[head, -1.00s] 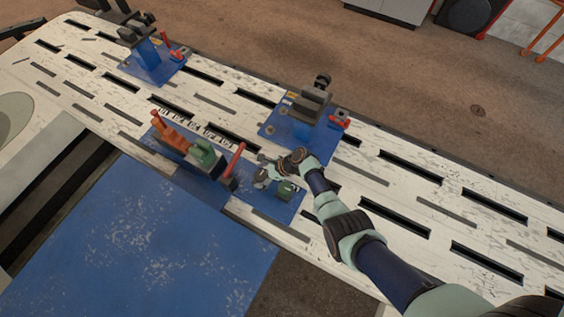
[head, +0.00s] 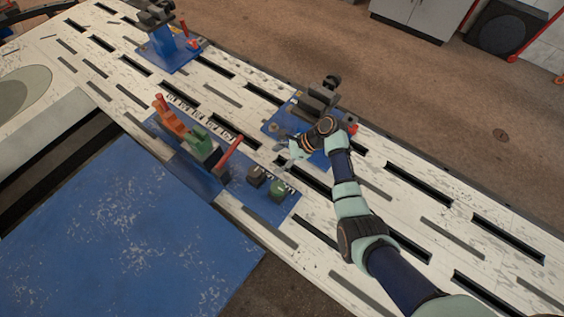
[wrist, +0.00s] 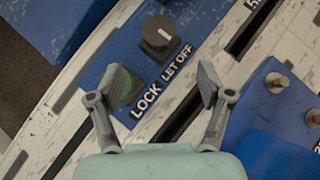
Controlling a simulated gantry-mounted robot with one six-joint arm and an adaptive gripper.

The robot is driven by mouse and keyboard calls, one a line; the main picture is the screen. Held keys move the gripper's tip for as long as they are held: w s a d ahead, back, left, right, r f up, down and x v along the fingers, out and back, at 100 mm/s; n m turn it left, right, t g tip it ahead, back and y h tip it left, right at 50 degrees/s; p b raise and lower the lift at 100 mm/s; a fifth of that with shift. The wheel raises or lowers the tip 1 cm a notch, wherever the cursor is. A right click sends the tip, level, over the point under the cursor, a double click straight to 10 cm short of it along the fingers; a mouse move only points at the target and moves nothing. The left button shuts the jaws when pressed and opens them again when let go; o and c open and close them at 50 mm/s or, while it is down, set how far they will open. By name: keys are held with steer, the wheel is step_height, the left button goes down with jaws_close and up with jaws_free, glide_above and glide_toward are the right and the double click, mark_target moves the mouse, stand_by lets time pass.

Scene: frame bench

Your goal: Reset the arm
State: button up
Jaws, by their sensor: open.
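My arm reaches in from the lower right in the head view. My gripper (head: 297,149) is above the white slotted bench, up and beyond the small control panel. In the wrist view my gripper (wrist: 163,84) has its two fingers spread with nothing between them. Below it are a black knob (wrist: 158,36) and a green button (wrist: 127,86), partly hidden by the left finger. White lettering reading LOCK and LET OFF lies near them. The same black knob (head: 257,176) and green button (head: 277,189) show in the head view, clear of my gripper.
A blue-based clamp (head: 318,100) stands just behind my gripper, partly hidden by my arm. Another clamp (head: 165,42) stands at the back left. A red lever (head: 228,156) and an orange handle (head: 170,116) rise beside the panel. The slotted bench (head: 440,235) is clear at right.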

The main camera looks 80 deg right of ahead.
steer(key=shift+a+r, duration=0.2)
steer(key=shift+r, duration=0.15)
steer(key=shift+w, duration=0.2)
